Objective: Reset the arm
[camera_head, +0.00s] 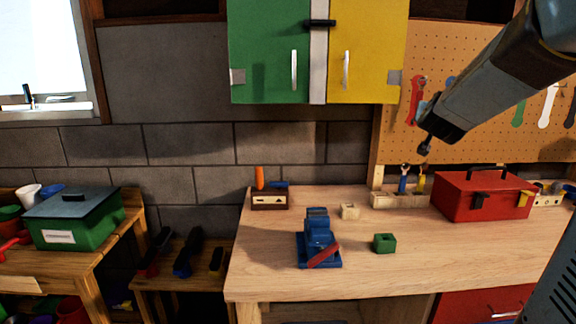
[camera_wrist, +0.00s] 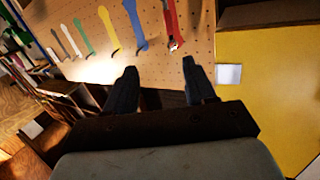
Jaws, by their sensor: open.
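My arm reaches in from the upper right of the head view. My gripper (camera_head: 426,143) hangs in the air in front of the pegboard, above the workbench. In the wrist view my gripper (camera_wrist: 159,80) shows two dark fingers set apart with nothing between them. Beyond the fingers is the pegboard with hanging tools, seen at a tilt. A red tool (camera_wrist: 170,25) hangs on it past the fingertips. Neither finger appears to touch anything.
A wooden workbench (camera_head: 280,270) holds a blue vise (camera_head: 318,240), a green block (camera_head: 384,243), a red toolbox (camera_head: 483,195) and a tool holder (camera_head: 400,200). Green (camera_head: 268,50) and yellow (camera_head: 366,50) cabinet doors hang left of my arm. A green box (camera_head: 78,220) stands at left.

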